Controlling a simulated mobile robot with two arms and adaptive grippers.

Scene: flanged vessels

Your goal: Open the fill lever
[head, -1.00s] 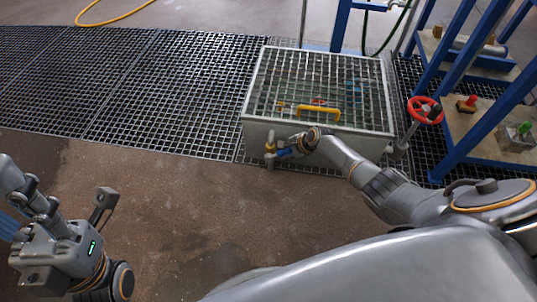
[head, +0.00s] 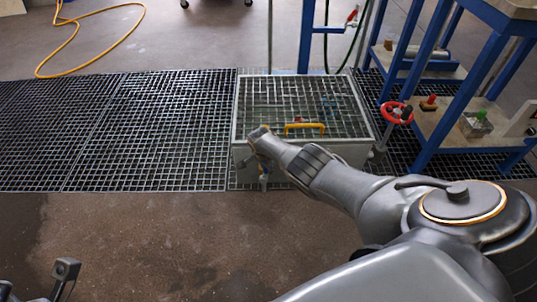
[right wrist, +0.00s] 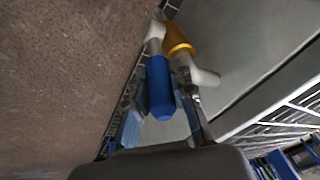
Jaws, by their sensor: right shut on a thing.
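The fill lever is a blue handle (right wrist: 160,86) on a small brass-yellow valve (right wrist: 177,40) with pale pipe ends, seen close in the right wrist view. In the head view the valve (head: 263,181) is low on the front of a grey grated box (head: 340,153), and my right wrist hides the lever.
The box's grated lid has a yellow handle (head: 304,126). A red handwheel (head: 396,113) is at its right, beside a blue frame (head: 436,110) with shelves. Floor grating (head: 150,125) spreads left. A yellow hose (head: 90,20) lies behind. The near brown floor is clear.

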